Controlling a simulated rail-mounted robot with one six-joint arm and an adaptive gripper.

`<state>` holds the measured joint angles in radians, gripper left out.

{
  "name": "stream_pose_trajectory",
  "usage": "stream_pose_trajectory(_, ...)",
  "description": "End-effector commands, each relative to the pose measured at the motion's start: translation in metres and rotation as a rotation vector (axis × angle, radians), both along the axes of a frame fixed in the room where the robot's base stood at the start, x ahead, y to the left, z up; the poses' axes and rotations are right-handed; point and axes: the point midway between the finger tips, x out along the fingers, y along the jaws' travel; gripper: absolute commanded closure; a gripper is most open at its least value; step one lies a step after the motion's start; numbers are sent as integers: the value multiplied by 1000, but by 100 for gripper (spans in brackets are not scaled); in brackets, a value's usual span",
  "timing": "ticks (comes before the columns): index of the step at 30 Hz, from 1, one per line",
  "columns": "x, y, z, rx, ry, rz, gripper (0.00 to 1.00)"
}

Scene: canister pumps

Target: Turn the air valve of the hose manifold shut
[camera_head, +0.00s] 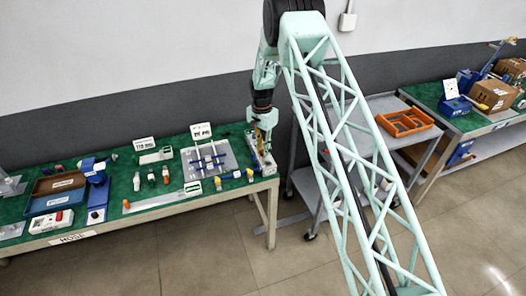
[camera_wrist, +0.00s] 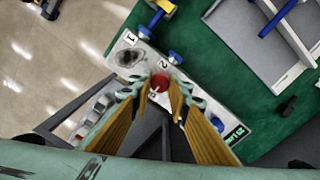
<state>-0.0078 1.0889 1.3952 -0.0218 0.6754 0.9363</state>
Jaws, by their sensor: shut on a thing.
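The hose manifold (camera_wrist: 196,100) is a narrow pale panel with numbered labels, running diagonally in the wrist view. In the head view the manifold (camera_head: 256,150) stands at the right end of the green bench. A round red knob (camera_wrist: 160,82), which looks like the air valve, sits on it near label 2. My gripper (camera_wrist: 158,88) has its gold fingers down around this knob, one on each side, and is shut on it. In the head view my gripper (camera_head: 267,135) reaches down over the manifold. The fingers hide part of the panel, and the knob's exact angle is unclear.
Blue fittings (camera_wrist: 175,57) stand on the panel close to the fingers. A grey plate (camera_head: 210,160) with blue-handled parts lies to the left on the green bench (camera_head: 120,190). A grey cart (camera_head: 385,103) with an orange tray (camera_head: 405,123) stands to the right.

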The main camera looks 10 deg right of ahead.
Motion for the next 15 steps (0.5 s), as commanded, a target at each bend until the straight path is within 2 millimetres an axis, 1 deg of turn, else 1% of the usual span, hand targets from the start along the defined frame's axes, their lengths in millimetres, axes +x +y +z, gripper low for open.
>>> stream_pose_trajectory(8, 0, 0, -2, 0, -1, 146, 94)
stream_pose_trajectory(15, 0, 0, -2, 0, -1, 327, 94)
